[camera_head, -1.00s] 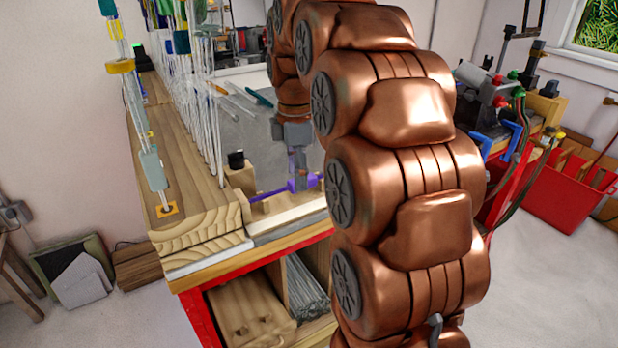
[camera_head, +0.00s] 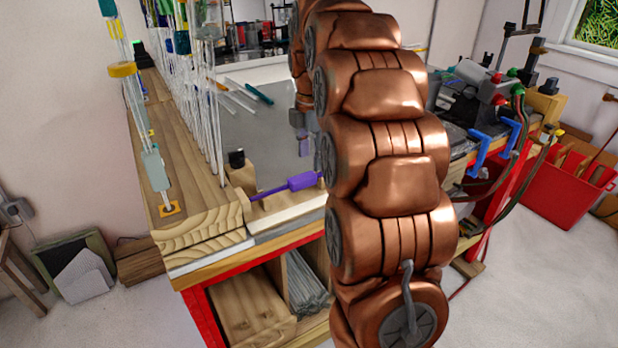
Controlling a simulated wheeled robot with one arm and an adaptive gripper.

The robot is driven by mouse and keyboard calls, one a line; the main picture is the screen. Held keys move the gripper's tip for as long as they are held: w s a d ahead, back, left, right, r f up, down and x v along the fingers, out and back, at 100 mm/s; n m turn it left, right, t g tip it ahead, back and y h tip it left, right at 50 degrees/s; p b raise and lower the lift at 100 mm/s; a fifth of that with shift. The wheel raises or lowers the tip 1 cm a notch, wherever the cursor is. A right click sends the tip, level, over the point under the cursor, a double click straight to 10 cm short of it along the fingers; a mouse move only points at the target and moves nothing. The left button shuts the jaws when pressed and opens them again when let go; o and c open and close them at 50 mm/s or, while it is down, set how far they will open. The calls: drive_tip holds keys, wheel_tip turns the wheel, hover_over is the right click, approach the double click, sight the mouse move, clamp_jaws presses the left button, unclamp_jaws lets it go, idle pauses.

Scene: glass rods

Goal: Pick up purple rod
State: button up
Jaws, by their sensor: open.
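The purple rod (camera_head: 288,185) lies across the wooden rest at the near edge of the bench. Its thin end points left and its thicker part points right, where my arm hides the rest of it. My gripper (camera_head: 304,147) is open above and behind the rod's thick part, apart from it in the picture. My own arm hides much of the gripper, and its exact distance from the rod cannot be told.
A wooden rack (camera_head: 190,180) with several upright glass rods stands on the left. Several loose glass rods (camera_head: 240,95) lie on the grey bench top (camera_head: 250,135). A small black-topped piece (camera_head: 237,158) stands close to the purple rod. Blue clamps (camera_head: 495,145) are at the right.

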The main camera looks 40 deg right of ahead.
sight(309, 174)
drive_tip(key=shift+a+f+p, duration=0.15)
drive_tip(key=shift+f+p, duration=0.3)
drive_tip(key=shift+f, duration=0.25)
drive_tip(key=shift+a+f+p, duration=0.1)
drive_tip(key=shift+f+p, duration=0.35)
drive_tip(key=shift+f, duration=0.2)
drive_tip(key=shift+w+f+p, duration=0.15)
drive_tip(key=shift+f+p, duration=0.15)
drive_tip(key=shift+f, duration=0.9)
clamp_jaws()
